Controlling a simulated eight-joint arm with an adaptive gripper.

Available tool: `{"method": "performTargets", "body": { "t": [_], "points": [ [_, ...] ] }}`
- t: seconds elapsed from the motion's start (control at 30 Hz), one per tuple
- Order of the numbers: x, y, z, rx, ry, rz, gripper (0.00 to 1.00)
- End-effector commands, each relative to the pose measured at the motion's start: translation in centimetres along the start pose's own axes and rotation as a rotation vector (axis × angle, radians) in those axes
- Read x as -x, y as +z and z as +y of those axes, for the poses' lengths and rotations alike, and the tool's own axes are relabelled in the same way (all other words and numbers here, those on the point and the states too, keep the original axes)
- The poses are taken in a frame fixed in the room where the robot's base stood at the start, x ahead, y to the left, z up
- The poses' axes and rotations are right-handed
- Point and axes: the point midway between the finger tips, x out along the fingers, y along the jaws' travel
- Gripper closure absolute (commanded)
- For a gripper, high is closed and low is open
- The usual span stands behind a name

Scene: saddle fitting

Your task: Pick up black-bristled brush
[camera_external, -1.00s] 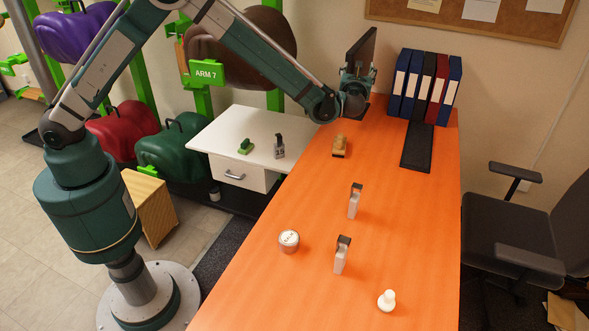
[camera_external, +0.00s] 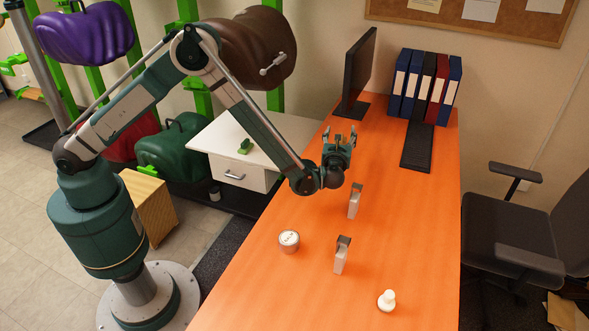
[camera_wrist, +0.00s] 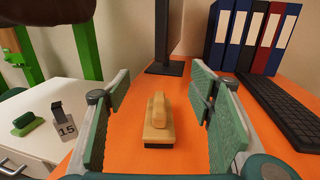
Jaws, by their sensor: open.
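The brush (camera_wrist: 156,122) has a tan wooden body and handle with a thin dark bristle layer underneath. It stands bristles down on the orange desk. In the wrist view it lies ahead, between my two green-padded fingers, and neither finger touches it. My gripper (camera_external: 340,138) is open and empty above the desk. A green brush (camera_wrist: 25,122) sits apart on the white cabinet, also visible in the external view (camera_external: 245,146).
A number-15 tag holder (camera_wrist: 66,125) is on the cabinet. Two clip holders (camera_external: 355,202) (camera_external: 342,255), a round tub (camera_external: 289,241) and a white piece (camera_external: 387,300) occupy the near desk.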

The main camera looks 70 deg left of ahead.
Motion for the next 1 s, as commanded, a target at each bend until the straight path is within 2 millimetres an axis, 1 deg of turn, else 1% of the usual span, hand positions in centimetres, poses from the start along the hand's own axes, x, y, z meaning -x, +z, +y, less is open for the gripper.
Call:
{"method": "performTargets", "body": {
  "t": [0.23,0.37,0.47,0.8,0.9,0.93,1.0],
  "points": [
    [0.0,-0.1,0.0,0.000,0.000,0.000,0.46],
    [0.0,-0.8,0.0,0.000,0.000,0.000,0.46],
    [0.0,-1.8,-0.1,0.000,0.000,0.000,0.46],
    [0.0,-6.9,-0.1,0.000,0.000,0.000,0.46],
    [0.0,-8.1,0.0,0.000,0.000,0.000,0.46],
    [0.0,-8.3,0.0,0.000,0.000,0.000,0.46],
    [-0.8,-8.1,0.0,0.000,0.001,0.000,0.46]
  ]
}}
